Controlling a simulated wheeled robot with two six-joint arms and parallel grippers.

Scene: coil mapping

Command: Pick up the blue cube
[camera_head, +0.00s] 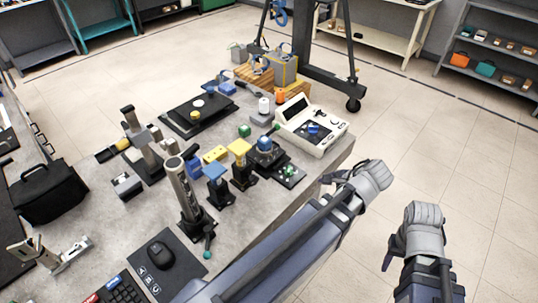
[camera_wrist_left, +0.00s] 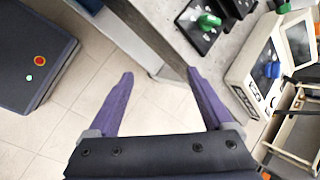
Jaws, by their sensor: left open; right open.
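Several blue blocks show in the head view, and I cannot tell which is the blue cube. One blue block (camera_head: 215,171) sits on top of a dark post in the middle of the workbench (camera_head: 262,203). A smaller blue block (camera_head: 193,166) lies just behind and left of it, partly hidden. Another blue block (camera_head: 227,89) is at the back. My left gripper (camera_head: 332,190) is at the bench's right edge, right of these blocks. In the left wrist view its purple fingers (camera_wrist_left: 160,74) are apart and empty over the floor. My right gripper (camera_head: 405,258) is open, right of the bench.
A white instrument (camera_head: 310,125) with a blue knob stands at the bench's right edge, behind my left gripper. Posts, a yellow block (camera_head: 215,154), a black plate (camera_head: 195,114) and a mouse (camera_head: 160,255) crowd the bench. The floor at right is clear.

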